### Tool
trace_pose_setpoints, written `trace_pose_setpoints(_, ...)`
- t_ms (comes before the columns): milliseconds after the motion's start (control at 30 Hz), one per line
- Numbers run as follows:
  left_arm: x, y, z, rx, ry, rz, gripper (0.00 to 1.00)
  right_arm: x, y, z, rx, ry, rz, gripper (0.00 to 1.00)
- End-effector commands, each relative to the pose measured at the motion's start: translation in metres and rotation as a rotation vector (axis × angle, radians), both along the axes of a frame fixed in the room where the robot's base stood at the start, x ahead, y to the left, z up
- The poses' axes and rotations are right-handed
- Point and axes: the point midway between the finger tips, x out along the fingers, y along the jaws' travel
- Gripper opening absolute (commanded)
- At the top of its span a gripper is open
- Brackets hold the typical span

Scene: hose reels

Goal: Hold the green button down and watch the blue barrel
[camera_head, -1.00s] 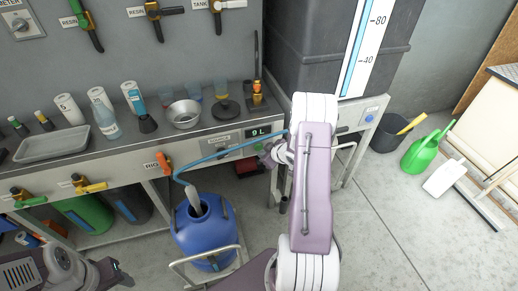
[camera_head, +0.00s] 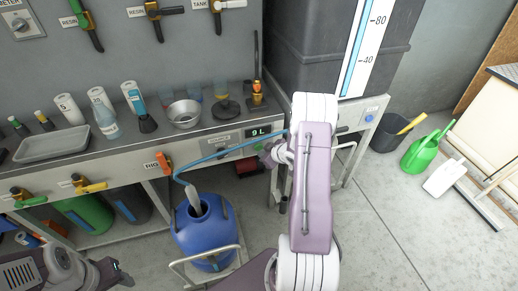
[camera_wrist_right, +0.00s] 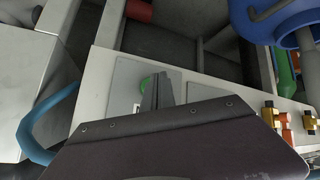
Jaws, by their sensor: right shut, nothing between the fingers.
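The green button (camera_wrist_right: 146,84) sits on a light panel in the right wrist view. My right gripper (camera_wrist_right: 161,77) is shut and empty, its fingertips right by the button and partly covering it; I cannot tell whether they press it. In the head view my right gripper (camera_head: 266,152) is at the bench's front panel, below the display (camera_head: 258,132) reading 9 L. The blue barrel (camera_head: 208,240) stands upright on the floor, with a grey spout in its open mouth. It also shows in the right wrist view (camera_wrist_right: 262,30). My left gripper (camera_head: 120,272) is low at left, its jaws unclear.
A blue hose (camera_head: 215,157) runs from near the panel toward the barrel. The barrel stands in a metal-framed cart (camera_head: 180,266). An orange valve handle (camera_head: 166,162) is to its upper left. A dark tank (camera_head: 285,50) stands behind my right arm.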

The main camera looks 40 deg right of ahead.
Motion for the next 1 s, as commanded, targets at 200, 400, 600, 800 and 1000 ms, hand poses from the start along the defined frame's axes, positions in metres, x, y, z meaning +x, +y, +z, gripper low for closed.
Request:
trace_pose_setpoints(200, 0.0, 0.0, 0.0, 0.0, 0.0, 0.0, 0.51, 0.0, 0.0, 0.0, 0.0, 0.0, 0.0, 0.0)
trace_pose_setpoints(400, 0.0, 0.0, 0.0, 0.0, 0.0, 0.0, 0.51, 0.0, 0.0, 0.0, 0.0, 0.0, 0.0, 0.0)
trace_pose_setpoints(600, 0.0, 0.0, 0.0045, 0.0, 0.0, 0.0, 0.51, 0.0037, -0.0013, 0.0018, -0.001, 0.0, 0.001, 0.0)
trace_pose_setpoints(800, 0.0, 0.0, 0.0072, 0.0, 0.0, 0.0, 0.51, 0.0082, -0.0028, 0.0004, 0.0, 0.0, 0.0, 0.0)
trace_pose_setpoints(1000, 0.0, 0.0, 0.0068, 0.0, 0.0, 0.0, 0.51, 0.0082, -0.0027, 0.0003, 0.0, 0.0, 0.0, 0.0)
